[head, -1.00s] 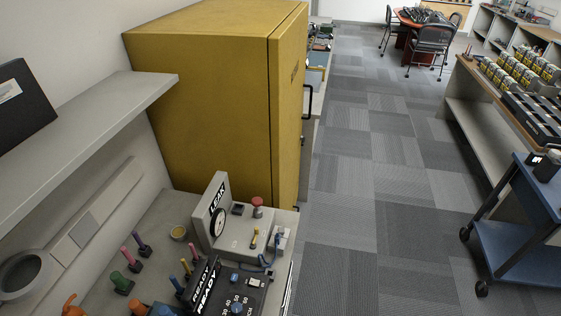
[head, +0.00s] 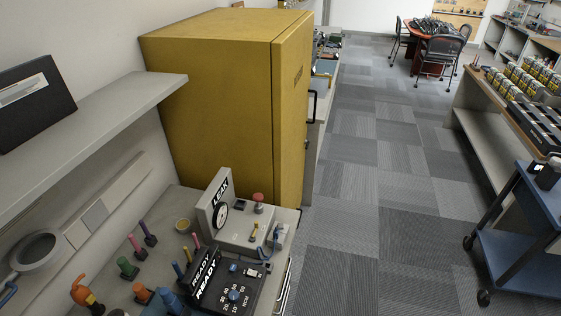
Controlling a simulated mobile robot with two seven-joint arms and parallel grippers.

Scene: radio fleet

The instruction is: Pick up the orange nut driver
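Several coloured-handled tools stand on the grey bench at the lower left in the head view. Two orange things are among them: a short, squat orange piece (head: 143,294) beside a blue-handled tool (head: 170,301), and a taller, curved orange piece (head: 84,294) with dark parts further left. I cannot tell for certain which one is the orange nut driver. A green-handled tool (head: 127,268) stands just behind the squat orange one. Neither of my grippers is in view.
A black box marked READY (head: 233,290) and a grey gauge unit marked LEAK (head: 224,209) stand right of the tools. A grey shelf (head: 105,118) overhangs the bench. A yellow cabinet (head: 215,95) stands behind. The carpeted aisle (head: 370,190) is clear; a blue cart (head: 520,240) is at right.

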